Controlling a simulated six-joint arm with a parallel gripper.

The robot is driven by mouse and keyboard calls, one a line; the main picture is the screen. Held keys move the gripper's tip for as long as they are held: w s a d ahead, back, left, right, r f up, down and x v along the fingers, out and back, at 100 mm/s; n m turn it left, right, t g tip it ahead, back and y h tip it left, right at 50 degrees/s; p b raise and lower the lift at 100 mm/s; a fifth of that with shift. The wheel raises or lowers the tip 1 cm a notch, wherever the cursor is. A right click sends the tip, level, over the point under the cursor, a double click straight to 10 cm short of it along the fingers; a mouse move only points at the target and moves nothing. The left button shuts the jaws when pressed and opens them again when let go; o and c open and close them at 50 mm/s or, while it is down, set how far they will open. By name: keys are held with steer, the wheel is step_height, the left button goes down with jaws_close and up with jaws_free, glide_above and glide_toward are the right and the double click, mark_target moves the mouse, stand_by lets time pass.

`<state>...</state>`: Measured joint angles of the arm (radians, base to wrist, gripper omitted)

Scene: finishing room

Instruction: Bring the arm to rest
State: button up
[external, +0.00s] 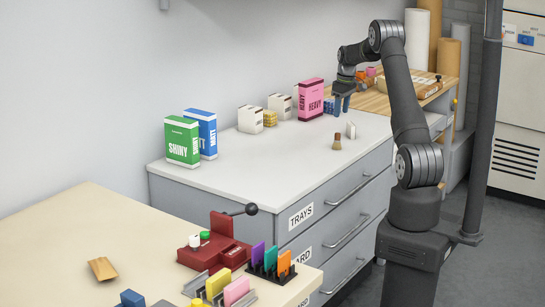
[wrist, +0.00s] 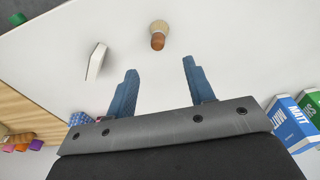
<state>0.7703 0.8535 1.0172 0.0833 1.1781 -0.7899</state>
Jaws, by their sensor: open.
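My arm is raised over the far part of the grey drawer cabinet (external: 230,178), bent at the elbow. My gripper (external: 342,104) points down above the white top, empty, with its two blue fingers apart. In the wrist view the open fingers (wrist: 160,70) have bare white surface between them. A small brush-like thing (external: 337,142) with a brown end stands on the top; in the wrist view this brush (wrist: 158,36) lies just beyond the fingertips. A small white block (external: 351,130) is beside it, and the white block (wrist: 96,62) also shows left of the fingers.
Green (external: 182,142) and blue (external: 207,135) boxes stand at the cabinet's near left. A pink box (external: 311,99) and white cartons (external: 250,119) stand along the wall. A wooden bench (external: 405,92) adjoins behind. A dark pole (external: 483,130) rises beside my base. The cabinet's middle is clear.

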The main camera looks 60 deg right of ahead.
mark_target(337, 135)
steer(key=f, duration=0.3)
steer(key=w+f, duration=0.1)
steer(key=f, duration=0.7)
steer(key=shift+w+f, duration=0.15)
steer(key=shift+f, duration=0.05)
steer(key=shift+w+d, duration=0.1)
steer(key=shift+r, duration=1.75)
steer(key=shift+f, duration=0.1)
